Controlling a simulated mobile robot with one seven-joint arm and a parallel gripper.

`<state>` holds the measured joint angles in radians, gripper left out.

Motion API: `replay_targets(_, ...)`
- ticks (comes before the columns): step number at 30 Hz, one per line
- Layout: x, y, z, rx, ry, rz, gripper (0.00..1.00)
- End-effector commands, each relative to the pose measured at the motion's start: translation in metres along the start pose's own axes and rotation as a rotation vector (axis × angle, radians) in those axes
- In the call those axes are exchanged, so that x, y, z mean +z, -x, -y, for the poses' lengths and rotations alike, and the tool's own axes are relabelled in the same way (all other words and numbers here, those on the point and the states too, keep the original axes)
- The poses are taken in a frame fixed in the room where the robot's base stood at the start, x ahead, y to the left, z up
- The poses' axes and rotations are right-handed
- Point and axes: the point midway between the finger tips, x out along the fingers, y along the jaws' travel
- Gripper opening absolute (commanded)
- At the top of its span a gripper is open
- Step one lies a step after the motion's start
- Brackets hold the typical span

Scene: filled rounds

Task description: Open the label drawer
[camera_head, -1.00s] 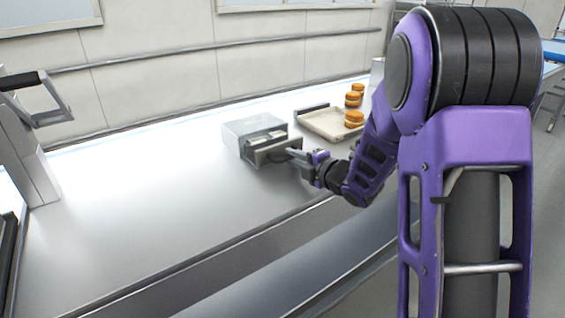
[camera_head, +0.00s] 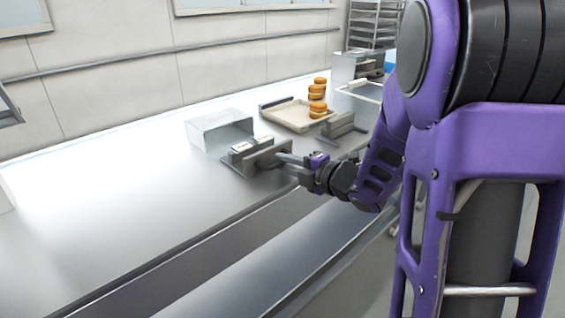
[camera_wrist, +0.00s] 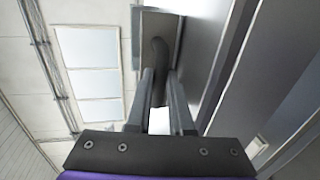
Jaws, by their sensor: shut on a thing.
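The label drawer (camera_head: 262,158) has a grey front and is pulled out of its pale metal housing (camera_head: 220,131) on the steel counter. Light items, apparently labels, show inside the drawer behind its front. My gripper (camera_head: 287,160) is at the drawer front, its fingers closed on the handle, which is mostly hidden in the head view. In the wrist view, the two fingers of my gripper (camera_wrist: 160,95) are on either side of a dark handle (camera_wrist: 160,58).
A beige tray (camera_head: 290,118) lies behind the drawer, with stacked orange-brown rounds (camera_head: 318,108) at its right. A grey metal holder (camera_head: 340,127) stands right of the tray. A rack (camera_head: 374,25) stands at the back.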

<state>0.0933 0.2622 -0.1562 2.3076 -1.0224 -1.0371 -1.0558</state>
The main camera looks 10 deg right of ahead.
Motion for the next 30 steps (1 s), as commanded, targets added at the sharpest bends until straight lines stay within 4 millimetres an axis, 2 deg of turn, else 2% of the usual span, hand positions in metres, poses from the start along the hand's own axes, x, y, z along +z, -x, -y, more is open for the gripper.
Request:
replay_targets(7, 0.0, 0.0, 0.001, -0.001, 0.0, -0.001, 0.0)
replay_targets(8, 0.0, 0.0, 0.001, -0.001, 0.0, -0.001, 0.25)
replay_targets(9, 0.0, 0.0, 0.001, -0.001, 0.0, -0.001, 0.31)
replay_targets(20, 0.0, 0.004, 0.0, -0.001, 0.0, 0.001, 0.31)
replay_targets(25, 0.001, 0.028, -0.001, -0.001, 0.0, 0.004, 0.31)
replay_targets(30, 0.002, 0.069, -0.002, 0.001, 0.0, 0.006, 0.31)
